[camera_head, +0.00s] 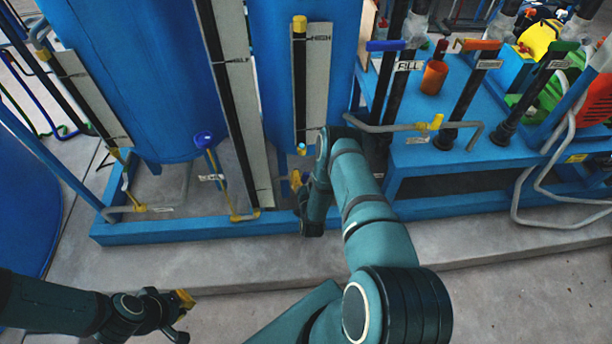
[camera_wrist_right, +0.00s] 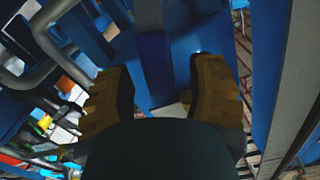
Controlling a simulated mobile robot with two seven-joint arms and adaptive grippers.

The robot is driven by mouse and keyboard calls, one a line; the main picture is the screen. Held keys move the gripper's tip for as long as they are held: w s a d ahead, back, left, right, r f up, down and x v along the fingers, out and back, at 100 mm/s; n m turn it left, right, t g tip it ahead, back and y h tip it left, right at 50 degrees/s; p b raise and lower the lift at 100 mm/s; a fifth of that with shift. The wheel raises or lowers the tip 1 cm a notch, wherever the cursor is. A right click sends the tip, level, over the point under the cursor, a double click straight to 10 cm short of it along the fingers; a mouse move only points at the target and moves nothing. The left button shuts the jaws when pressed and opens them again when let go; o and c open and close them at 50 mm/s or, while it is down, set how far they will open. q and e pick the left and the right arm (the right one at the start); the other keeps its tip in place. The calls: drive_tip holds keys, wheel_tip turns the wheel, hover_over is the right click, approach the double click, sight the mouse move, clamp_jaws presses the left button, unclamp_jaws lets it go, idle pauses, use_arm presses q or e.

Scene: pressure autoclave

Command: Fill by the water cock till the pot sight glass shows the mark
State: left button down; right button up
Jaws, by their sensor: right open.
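A sight glass (camera_head: 299,85) with a yellow top and a HIGH label stands on a pale board in front of the middle blue vessel. Its liquid level is too small to read. A blue-handled lever (camera_head: 385,46) stands beside a FILL label (camera_head: 408,66). Another blue-handled valve (camera_head: 203,140) is on a low pipe; I cannot tell which is the water cock. My right gripper (camera_head: 301,190) is low, below the sight glass, partly hidden by my arm. In the wrist view its fingers (camera_wrist_right: 160,90) are apart, with blue structure beyond. My left gripper (camera_head: 181,313) is low at left, its opening unclear.
Other gauge boards (camera_head: 235,110) stand to the left. The concrete floor (camera_head: 500,285) in front is clear.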

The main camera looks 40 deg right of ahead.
drive_tip(key=v, duration=0.7)
drive_tip(key=shift+s, duration=0.25)
drive_tip(key=shift+a, duration=0.1)
idle(7.0)
